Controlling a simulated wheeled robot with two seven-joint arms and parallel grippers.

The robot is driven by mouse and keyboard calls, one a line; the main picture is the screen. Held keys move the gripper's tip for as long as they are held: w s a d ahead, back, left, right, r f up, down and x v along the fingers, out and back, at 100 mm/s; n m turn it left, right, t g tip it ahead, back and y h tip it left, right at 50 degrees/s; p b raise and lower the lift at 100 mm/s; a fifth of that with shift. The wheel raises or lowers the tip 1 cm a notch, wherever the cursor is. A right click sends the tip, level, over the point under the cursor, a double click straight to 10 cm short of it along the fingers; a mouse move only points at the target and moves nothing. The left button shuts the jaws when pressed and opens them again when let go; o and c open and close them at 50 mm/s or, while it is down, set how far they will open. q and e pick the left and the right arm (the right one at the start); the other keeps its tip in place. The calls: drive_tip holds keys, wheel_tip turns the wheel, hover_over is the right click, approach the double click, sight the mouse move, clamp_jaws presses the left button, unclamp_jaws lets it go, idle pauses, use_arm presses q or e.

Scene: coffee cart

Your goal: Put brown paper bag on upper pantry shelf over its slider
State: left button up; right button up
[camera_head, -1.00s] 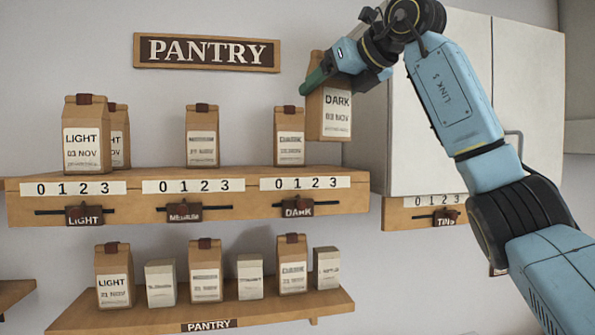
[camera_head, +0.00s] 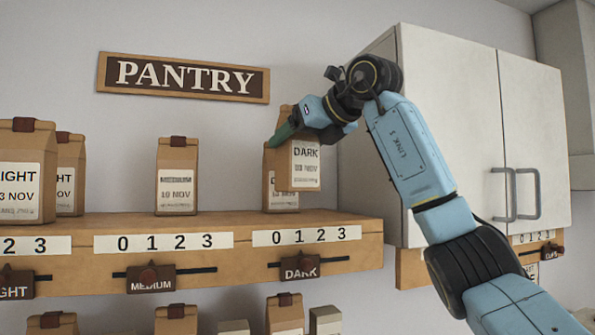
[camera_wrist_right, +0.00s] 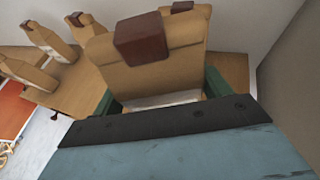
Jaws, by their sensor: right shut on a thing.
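My right gripper (camera_head: 285,132) is shut on a brown paper bag (camera_head: 312,182) with a white label reading DARK. It holds the bag upright above the right end of the upper pantry shelf (camera_head: 355,226). In the right wrist view the held bag (camera_wrist_right: 120,72) with its dark red clip sits between the green fingers (camera_wrist_right: 160,95). Another brown bag (camera_head: 271,170) stands on the shelf, partly hidden behind the held one. The DARK slider (camera_head: 300,268) is on the shelf front below them, under a 0 1 2 3 strip (camera_head: 307,236). My left gripper is not in view.
A MEDIUM bag (camera_head: 178,165) and two LIGHT bags stand farther left on the upper shelf. A white cabinet (camera_head: 450,130) rises close to the right of the held bag. More bags (camera_head: 285,315) stand below. The shelf between the MEDIUM and DARK bags is clear.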

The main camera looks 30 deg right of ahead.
sight(306, 160)
drive_tip(key=shift+w+f, duration=0.1)
drive_tip(key=shift+f, duration=0.25)
wheel_tip(306, 160, down, 4)
drive_tip(key=shift+r, duration=0.15)
drive_tip(key=shift+f, duration=0.25)
drive_tip(key=shift+a, duration=0.1)
drive_tip(key=o, duration=0.7)
drive_tip(key=shift+f, duration=0.2)
drive_tip(key=o, duration=0.4)
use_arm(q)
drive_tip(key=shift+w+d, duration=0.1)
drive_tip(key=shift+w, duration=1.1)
use_arm(e)
drive_tip(key=shift+o, duration=0.2)
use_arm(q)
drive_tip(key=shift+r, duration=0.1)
